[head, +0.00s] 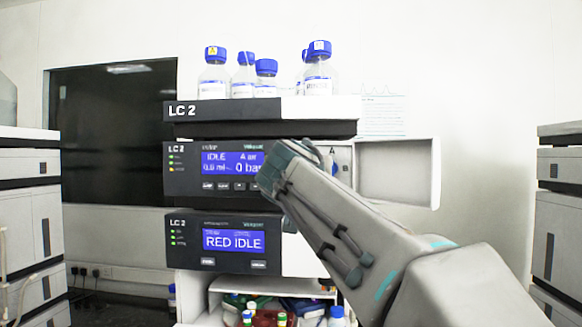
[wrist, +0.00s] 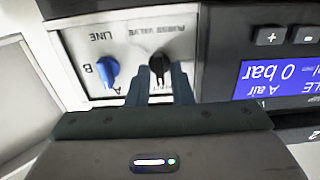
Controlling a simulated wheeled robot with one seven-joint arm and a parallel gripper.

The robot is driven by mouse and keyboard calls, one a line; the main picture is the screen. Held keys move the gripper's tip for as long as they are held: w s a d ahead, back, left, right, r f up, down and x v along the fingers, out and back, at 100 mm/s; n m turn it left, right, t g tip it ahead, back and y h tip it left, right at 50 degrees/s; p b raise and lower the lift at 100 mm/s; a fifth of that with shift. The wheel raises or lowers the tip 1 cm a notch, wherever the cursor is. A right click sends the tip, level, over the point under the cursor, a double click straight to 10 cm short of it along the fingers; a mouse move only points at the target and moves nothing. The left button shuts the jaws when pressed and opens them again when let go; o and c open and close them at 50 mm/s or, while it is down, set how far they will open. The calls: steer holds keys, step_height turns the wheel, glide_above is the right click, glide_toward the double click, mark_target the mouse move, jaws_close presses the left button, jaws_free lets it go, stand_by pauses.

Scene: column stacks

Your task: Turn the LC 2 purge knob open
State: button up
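The LC 2 purge knob (wrist: 159,66) is black and sits under the upside-down "PURGE VALVE" label in the wrist view. Its pointer lies roughly upright in that picture. My gripper (wrist: 160,70) is in front of it, with one dark finger on each side of the knob. The fingers look apart; whether they touch the knob I cannot tell. In the head view my arm hides the purge knob and the fingertips. The LC 2 pump module (head: 215,170) shows "IDLE" and "0 bar" there.
A blue A/B line knob (wrist: 108,73) is close beside the purge knob. An open white door (head: 398,172) stands out to the right of the module. Several blue-capped bottles (head: 214,75) stand on top. A second LC 2 module (head: 225,243) is below.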

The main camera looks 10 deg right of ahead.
jaws_close()
steer(key=shift+n, duration=0.3)
steer(key=n+b, duration=0.1)
steer(key=n, duration=0.2)
steer(key=shift+a+f+n, duration=0.1)
steer(key=shift+n, duration=3.2)
steer(key=shift+a+f+n, duration=0.1)
steer(key=shift+n, duration=3.2)
